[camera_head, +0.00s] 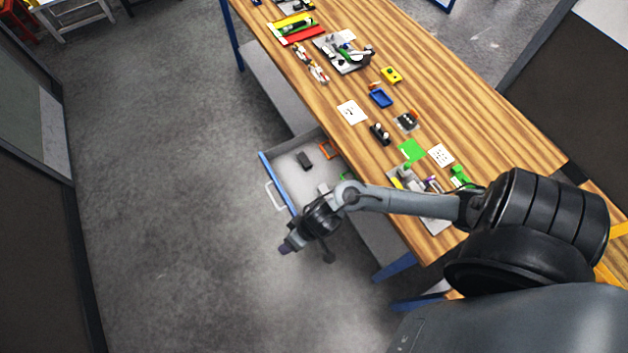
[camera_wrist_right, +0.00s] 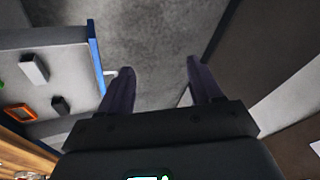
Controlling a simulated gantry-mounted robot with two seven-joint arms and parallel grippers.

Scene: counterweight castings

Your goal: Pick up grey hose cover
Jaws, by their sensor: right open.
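An open drawer (camera_head: 282,173) under the workbench holds a few parts. A light grey block (camera_wrist_right: 33,68) lies in it, and a light grey piece also shows in the head view (camera_head: 323,188), next to my arm. A darker grey block (camera_head: 304,160) lies nearby and shows in the wrist view (camera_wrist_right: 60,105). I cannot tell which one is the hose cover. My right gripper (camera_head: 287,247) is outside the drawer, past its blue front edge, over the floor. In the wrist view its fingers (camera_wrist_right: 160,82) are apart with nothing between them. My left gripper is not in view.
An orange frame (camera_head: 327,150) also lies in the drawer, and a green part is partly hidden by my arm. The wooden bench (camera_head: 440,100) carries many small parts. The drawer's white handle (camera_head: 273,196) sticks out. The floor (camera_head: 170,200) to the left is clear.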

